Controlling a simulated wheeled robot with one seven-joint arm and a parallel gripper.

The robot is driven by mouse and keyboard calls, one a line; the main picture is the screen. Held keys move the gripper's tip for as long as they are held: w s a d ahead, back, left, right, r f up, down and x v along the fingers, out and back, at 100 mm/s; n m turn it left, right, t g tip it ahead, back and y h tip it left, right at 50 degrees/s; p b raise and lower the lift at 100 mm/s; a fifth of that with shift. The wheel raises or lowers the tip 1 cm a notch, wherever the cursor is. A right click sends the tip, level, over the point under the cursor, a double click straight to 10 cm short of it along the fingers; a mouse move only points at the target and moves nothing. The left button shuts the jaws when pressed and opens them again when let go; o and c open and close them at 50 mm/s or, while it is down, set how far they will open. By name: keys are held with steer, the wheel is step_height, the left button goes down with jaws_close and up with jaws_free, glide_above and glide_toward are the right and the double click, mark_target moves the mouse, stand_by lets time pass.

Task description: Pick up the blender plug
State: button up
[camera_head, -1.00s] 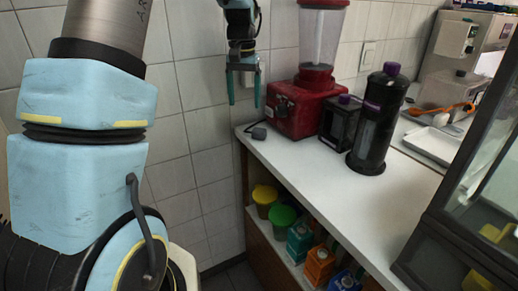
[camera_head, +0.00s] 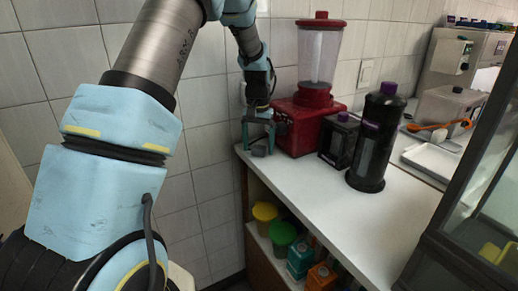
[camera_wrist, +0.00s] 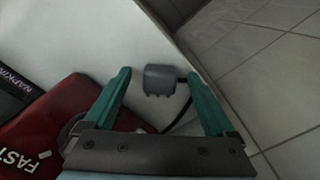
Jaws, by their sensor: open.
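The blender plug (camera_wrist: 159,80) is a small grey block lying on the white counter near its corner. It shows between my two teal fingertips in the wrist view, apart from both. Its dark cord runs from its right side back under my gripper. In the head view the plug (camera_head: 259,151) sits at the counter's left end, just below the fingers. My gripper (camera_head: 258,134) is open, pointing down around or just above the plug; the exact height is hard to tell. The red blender (camera_head: 305,128) with its clear jar stands right beside my gripper.
A black box-shaped container (camera_head: 339,140) and a tall black bottle (camera_head: 372,145) stand right of the blender. The counter (camera_head: 325,200) is clear in front. Its left edge drops to the floor, close to the plug. Tubs and cartons (camera_head: 283,235) sit on the shelf below.

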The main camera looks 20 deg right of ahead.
steer(key=shift+f, duration=0.6)
jaws_close()
stand_by(0.3)
